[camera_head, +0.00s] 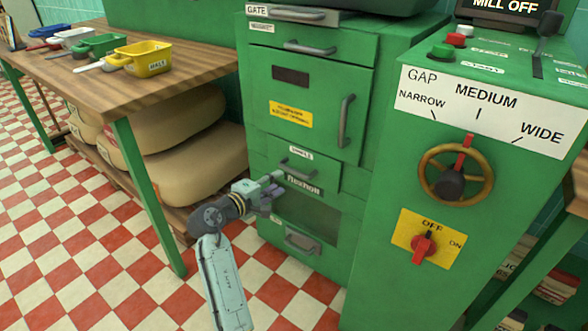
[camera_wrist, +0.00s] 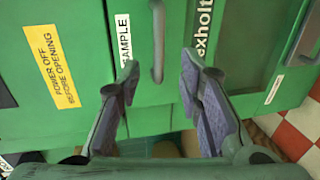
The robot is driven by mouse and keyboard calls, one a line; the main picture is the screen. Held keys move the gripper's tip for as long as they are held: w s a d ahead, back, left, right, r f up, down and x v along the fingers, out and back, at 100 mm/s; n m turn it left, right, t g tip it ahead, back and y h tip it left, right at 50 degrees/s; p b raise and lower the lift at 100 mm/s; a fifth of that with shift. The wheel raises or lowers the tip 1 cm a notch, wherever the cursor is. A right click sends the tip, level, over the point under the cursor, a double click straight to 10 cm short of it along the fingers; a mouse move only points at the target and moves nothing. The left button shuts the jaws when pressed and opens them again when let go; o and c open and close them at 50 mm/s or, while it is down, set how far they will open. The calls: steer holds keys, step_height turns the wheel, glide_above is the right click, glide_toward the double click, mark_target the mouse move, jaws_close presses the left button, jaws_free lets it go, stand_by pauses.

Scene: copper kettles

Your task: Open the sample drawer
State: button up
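The sample drawer (camera_head: 268,165) is a green front low on the green mill cabinet, with a white SAMPLE label and a grey bar handle (camera_head: 298,174). It looks shut. My gripper (camera_head: 274,184) is just in front of the drawer, by the handle's left end. In the wrist view, turned sideways, my gripper (camera_wrist: 160,72) is open with its two purple-padded fingers apart. The handle (camera_wrist: 158,40) shows between the fingertips, with the SAMPLE label (camera_wrist: 124,48) to its left. I cannot tell whether either finger touches the handle.
A cabinet door (camera_head: 310,100) with an upright handle is above the drawer, and another handle (camera_head: 303,241) is below. The control box (camera_head: 490,100) with wheel and red switch stands right. Checkered floor lies open in front.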

mark_target(292, 172)
steer(key=x, duration=0.9)
steer(key=shift+w+d+b, duration=0.25)
steer(key=shift+w+b, duration=0.1)
steer(key=shift+c, duration=0.4)
jaws_close()
